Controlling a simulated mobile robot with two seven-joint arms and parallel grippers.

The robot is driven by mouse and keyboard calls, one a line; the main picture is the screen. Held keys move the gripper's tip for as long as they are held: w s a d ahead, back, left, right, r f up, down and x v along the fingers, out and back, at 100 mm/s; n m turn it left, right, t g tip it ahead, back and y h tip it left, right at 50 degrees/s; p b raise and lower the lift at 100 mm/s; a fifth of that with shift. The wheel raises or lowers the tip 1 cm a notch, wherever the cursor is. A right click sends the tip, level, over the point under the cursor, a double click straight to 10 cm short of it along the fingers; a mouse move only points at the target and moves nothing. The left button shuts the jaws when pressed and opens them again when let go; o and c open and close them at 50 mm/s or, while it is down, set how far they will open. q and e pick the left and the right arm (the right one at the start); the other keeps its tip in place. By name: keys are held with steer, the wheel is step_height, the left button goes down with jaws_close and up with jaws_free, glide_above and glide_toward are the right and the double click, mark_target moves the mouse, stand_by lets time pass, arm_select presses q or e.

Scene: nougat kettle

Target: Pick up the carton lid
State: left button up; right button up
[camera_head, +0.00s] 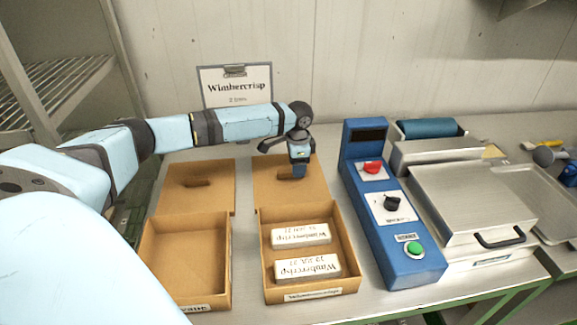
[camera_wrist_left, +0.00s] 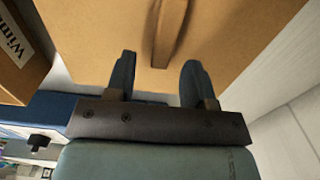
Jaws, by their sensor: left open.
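Two brown carton lids with raised grips lie flat behind the cartons in the head view, a left lid (camera_head: 170,200) and a right lid (camera_head: 263,187). My left gripper (camera_head: 299,176) is over the right lid and covers part of its grip. In the left wrist view the lid (camera_wrist_left: 90,25) fills the upper middle, with its brown grip (camera_wrist_left: 169,28) just beyond the fingertips. My left gripper (camera_wrist_left: 157,70) is open, its two dark fingers apart with nothing between them. My right gripper is not in view.
The left open carton (camera_head: 185,255) is empty. The right open carton (camera_head: 349,240) holds two labelled white blocks (camera_head: 307,266). A blue control box (camera_head: 395,235) and a metal machine (camera_head: 470,200) stand to the right. A Wimbercrisp sign (camera_head: 262,82) stands behind.

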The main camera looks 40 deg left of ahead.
arm_select(q)
step_height(320, 180, down, 2)
steer(key=shift+f, duration=0.1)
jaws_close()
